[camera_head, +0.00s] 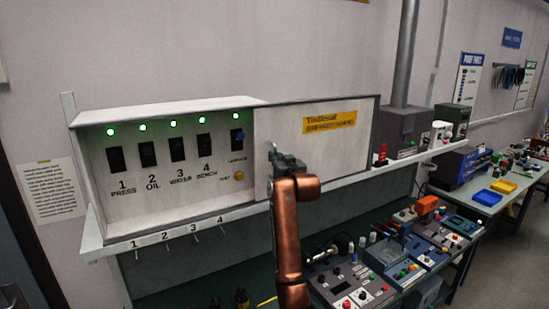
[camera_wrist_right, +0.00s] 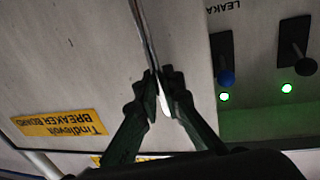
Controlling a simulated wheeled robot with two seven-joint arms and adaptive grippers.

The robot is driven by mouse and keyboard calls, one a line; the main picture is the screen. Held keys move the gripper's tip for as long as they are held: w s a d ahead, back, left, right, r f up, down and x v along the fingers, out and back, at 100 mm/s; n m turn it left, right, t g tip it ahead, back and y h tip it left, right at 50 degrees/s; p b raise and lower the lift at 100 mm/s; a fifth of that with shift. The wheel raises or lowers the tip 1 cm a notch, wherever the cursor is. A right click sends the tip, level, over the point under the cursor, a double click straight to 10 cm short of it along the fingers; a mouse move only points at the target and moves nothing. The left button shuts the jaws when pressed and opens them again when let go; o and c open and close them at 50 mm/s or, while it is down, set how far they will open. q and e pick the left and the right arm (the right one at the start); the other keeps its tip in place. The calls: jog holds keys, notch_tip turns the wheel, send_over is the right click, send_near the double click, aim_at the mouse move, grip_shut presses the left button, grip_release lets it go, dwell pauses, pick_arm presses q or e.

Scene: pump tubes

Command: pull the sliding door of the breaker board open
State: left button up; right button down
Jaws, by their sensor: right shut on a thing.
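The breaker board (camera_head: 160,106) is a pale box on a shelf, with its left part uncovered. Its sliding door (camera_head: 345,155) is a pale panel with a yellow label, covering the right part. My right gripper (camera_head: 276,158) is at the left part of the door. In the right wrist view the right gripper (camera_wrist_right: 160,95) has its two fingers closed on the door's upright metal handle or edge strip (camera_wrist_right: 146,35). The door's face (camera_wrist_right: 60,60) and its label show upside down there. My left gripper is not in view.
Several black switches (camera_head: 147,154) with green lamps show in the uncovered part. Numbered hooks (camera_head: 165,238) hang along the shelf's front edge. A bench with control boxes (camera_head: 385,258) stands below right. A grey machine with a pipe (camera_head: 403,125) stands right of the door.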

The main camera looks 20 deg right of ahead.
jog(key=shift+r, duration=0.15)
jog(key=c, duration=2.1)
grip_release()
jog(key=shift+a, duration=0.1)
jog(key=shift+s, duration=0.1)
jog(key=s, duration=0.8)
jog(key=s+a, duration=0.1)
jog(key=s, duration=0.2)
jog(key=shift+s, duration=0.4)
